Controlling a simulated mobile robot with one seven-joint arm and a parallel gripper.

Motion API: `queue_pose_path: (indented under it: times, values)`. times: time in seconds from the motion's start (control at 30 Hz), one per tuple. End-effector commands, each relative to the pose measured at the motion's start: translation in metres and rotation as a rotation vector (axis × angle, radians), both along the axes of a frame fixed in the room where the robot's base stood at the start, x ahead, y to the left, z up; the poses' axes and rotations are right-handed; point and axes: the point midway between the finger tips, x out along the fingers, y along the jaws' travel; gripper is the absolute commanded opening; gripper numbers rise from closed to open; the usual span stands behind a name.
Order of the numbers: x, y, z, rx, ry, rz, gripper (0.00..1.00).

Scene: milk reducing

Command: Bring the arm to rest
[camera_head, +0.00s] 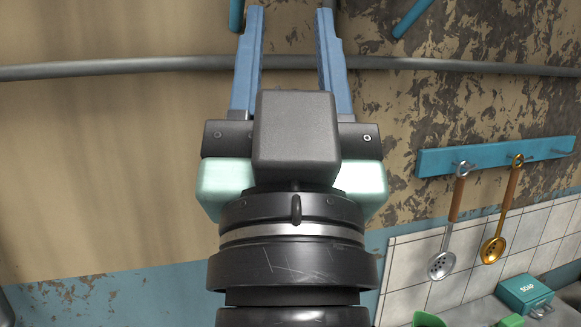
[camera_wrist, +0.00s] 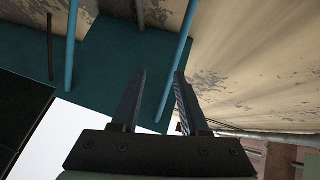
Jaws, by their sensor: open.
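My gripper (camera_head: 287,40) stands large in the middle of the head view, its two blue fingers pointing up and spread apart. Nothing is between them. In the wrist view, my gripper (camera_wrist: 154,85) also shows its two dark fingers apart and empty. The wall behind it is close in the picture, but I cannot tell the distance to it.
A grey pipe (camera_head: 120,68) runs along the peeling wall behind the fingers. At the right, a blue rack (camera_head: 490,157) holds two slotted spoons. Below are white tiles and a teal soap box (camera_head: 525,293) on a counter. Blue pipes (camera_wrist: 178,60) show in the wrist view.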

Motion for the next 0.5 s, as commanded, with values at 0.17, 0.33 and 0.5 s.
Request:
queue_pose_path:
  times: [0.17,0.33,0.5]
  values:
    - [-0.027,0.000,0.015,-0.030,-0.079,-0.037,0.44]
    - [-0.028,0.000,0.016,-0.031,-0.081,-0.038,0.44]
    - [-0.027,0.000,0.015,-0.030,-0.080,-0.037,0.44]
